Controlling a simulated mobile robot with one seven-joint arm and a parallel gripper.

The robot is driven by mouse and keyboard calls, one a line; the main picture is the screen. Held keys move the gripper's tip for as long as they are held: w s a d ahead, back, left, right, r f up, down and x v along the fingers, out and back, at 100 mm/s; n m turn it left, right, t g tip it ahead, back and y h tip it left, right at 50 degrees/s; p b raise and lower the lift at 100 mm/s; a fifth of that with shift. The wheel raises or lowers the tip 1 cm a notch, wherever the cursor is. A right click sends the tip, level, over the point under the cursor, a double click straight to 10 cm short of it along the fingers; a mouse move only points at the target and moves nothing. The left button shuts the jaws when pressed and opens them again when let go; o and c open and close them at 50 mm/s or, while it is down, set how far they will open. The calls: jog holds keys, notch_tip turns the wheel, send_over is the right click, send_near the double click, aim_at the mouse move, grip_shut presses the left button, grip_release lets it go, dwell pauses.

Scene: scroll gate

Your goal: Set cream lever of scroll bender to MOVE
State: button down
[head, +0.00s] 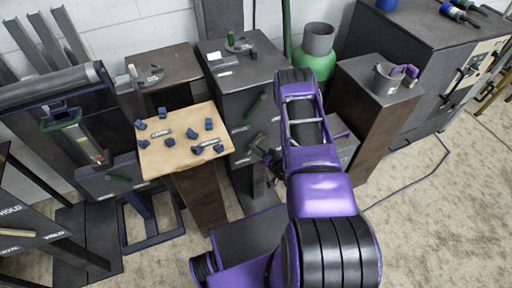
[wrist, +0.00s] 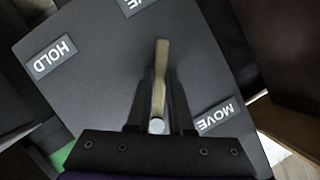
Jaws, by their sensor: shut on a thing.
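The cream lever (wrist: 161,75) stands in the middle of a dark grey panel (wrist: 100,85) in the wrist view. It points toward the top of the picture, with its round pale pivot end low between my fingers. A MOVE label (wrist: 215,115) is at the lower right, a HOLD label (wrist: 51,57) at the upper left, and a third label (wrist: 135,4) is cut off at the top. The lever points at none of them squarely. My gripper (wrist: 161,80) is shut on the cream lever. In the head view my gripper (head: 268,158) is at the dark cabinet's front, partly hidden by my arm.
A green lever (head: 256,105) is higher on the same cabinet (head: 240,80). A wooden-topped stand (head: 165,160) with several blue pieces is to the left. A brown pedestal (head: 375,115) with a grey cup (head: 388,78) is to the right. Carpet (head: 440,210) at the right is mostly clear, apart from a cable.

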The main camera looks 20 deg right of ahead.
jog(key=shift+r, duration=0.1)
jog(key=c, duration=0.8)
grip_release()
jog(key=p+v, duration=0.2)
jog(key=v, duration=1.5)
jog(key=shift+s, duration=0.25)
